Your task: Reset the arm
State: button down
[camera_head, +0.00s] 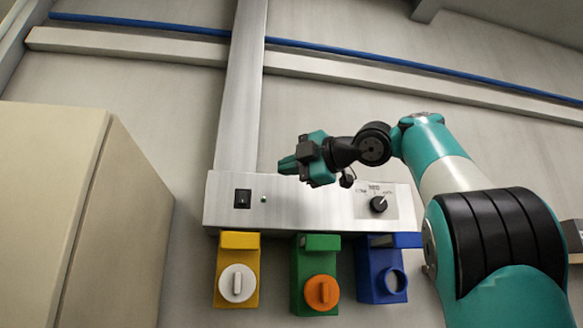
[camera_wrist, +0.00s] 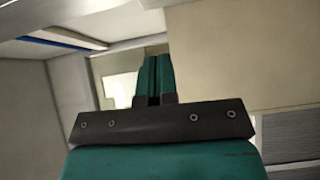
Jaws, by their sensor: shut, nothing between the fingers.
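My gripper (camera_head: 291,166) is held in the air in front of a grey control panel (camera_head: 300,211), at the end of my teal and black arm. In the wrist view its two teal fingers (camera_wrist: 153,80) are together, with nothing visible between them. The arm reaches in from the right side of the head view and bends over to the left.
The panel has a black switch (camera_head: 242,199) and a black knob (camera_head: 379,204). Below hang a yellow unit (camera_head: 248,299) with a white dial, a green unit (camera_head: 300,270) with an orange dial, and a blue unit (camera_head: 369,285). A beige cabinet (camera_head: 50,190) stands left.

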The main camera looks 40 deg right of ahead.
jog(key=shift+s, duration=0.3)
dwell(0.4)
jog(key=w+a+f+m+g+y+b, duration=0.15)
jog(key=w+a+f+m, duration=0.3)
jog(key=f, duration=0.45)
jog(key=w+a+f+m+g+y+b, duration=0.1)
jog(key=w+a+f+m+g, duration=0.3)
jog(key=f, duration=0.5)
jog(key=s+a+f+m+g+b, duration=0.1)
jog(key=s+a+f+g, duration=0.1)
jog(key=a+f, duration=0.5)
jog(key=s+a+f+m+g+b, duration=0.15)
jog(key=a+f, duration=0.25)
jog(key=f, duration=0.6)
jog(key=s+a+f+m+g+h, duration=0.1)
jog(key=s+f+g, duration=0.3)
jog(key=s+f, duration=0.6)
jog(key=s+a+f+m+g+h+b, duration=0.1)
jog(key=s+a+f+g, duration=0.3)
jog(key=s+f, duration=0.7)
jog(key=x, duration=0.2)
jog(key=shift+f, duration=0.35)
